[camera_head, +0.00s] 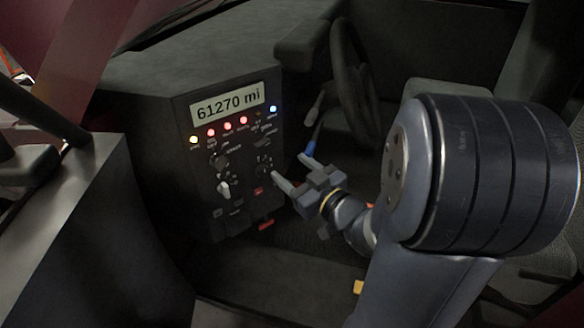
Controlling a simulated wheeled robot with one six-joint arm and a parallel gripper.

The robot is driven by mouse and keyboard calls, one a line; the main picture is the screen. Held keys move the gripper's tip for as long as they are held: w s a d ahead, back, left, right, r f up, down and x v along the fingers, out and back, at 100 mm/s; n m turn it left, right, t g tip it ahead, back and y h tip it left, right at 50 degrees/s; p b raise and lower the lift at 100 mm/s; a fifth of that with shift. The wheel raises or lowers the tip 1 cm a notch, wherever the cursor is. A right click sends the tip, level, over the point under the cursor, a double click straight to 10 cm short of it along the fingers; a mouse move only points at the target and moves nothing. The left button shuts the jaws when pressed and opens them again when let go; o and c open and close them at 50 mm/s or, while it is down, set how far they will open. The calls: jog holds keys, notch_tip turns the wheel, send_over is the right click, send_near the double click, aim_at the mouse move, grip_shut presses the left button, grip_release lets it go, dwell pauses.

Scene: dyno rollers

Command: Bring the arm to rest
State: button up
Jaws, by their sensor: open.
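My arm (430,270) reaches in from the lower right, its large round joint (490,175) filling much of the right side. My gripper (292,172) is in front of the right part of the dashboard panel (200,165). The panel has a display (228,101) reading 61270 mi and a row of lit lamps.
A steering wheel (352,80) stands behind my gripper, with seats (460,88) at the right. A dark door edge (85,215) is at the left. A small red part (266,224) sticks out below the panel. The dark floor (290,265) below my gripper looks mostly clear.

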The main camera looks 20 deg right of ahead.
aim_at(264, 146)
jog(key=x, duration=1.1)
jog(key=shift+b, duration=0.4)
jog(key=shift+s, duration=0.1)
